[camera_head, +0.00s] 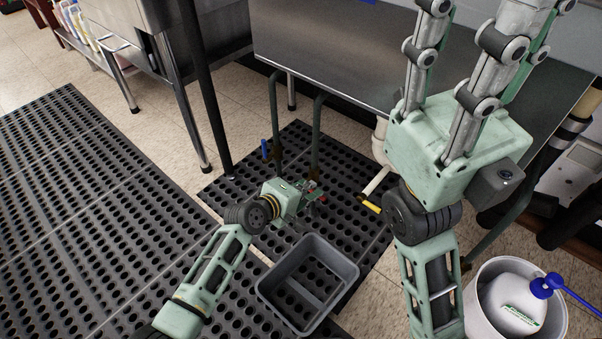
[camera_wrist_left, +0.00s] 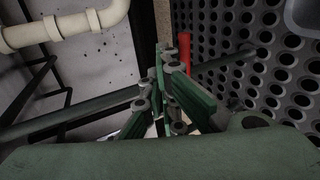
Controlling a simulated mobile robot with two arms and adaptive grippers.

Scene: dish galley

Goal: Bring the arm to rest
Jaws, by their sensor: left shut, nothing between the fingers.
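My left gripper (camera_head: 312,193) is low over the black perforated floor mat (camera_head: 215,190), beside the legs of the steel table. Its fingers are closed together with nothing between them. In the left wrist view the green fingers (camera_wrist_left: 172,98) meet near the middle, close to a red rod-like part (camera_wrist_left: 184,52). My right gripper (camera_head: 478,45) is large in the upper right of the head view, in front of the steel table. Its two fingers point up and stand apart, and I see nothing between them. Their tips are near or past the top edge.
A grey tub (camera_head: 268,291) stands just below my left gripper. A steel table (camera_head: 320,45) on green legs rises behind, with a blue handle (camera_head: 264,150) at one leg. A white bucket (camera_head: 475,300) is at lower right. Pale pipes (camera_wrist_left: 60,28) show in the wrist view. The mat at left is clear.

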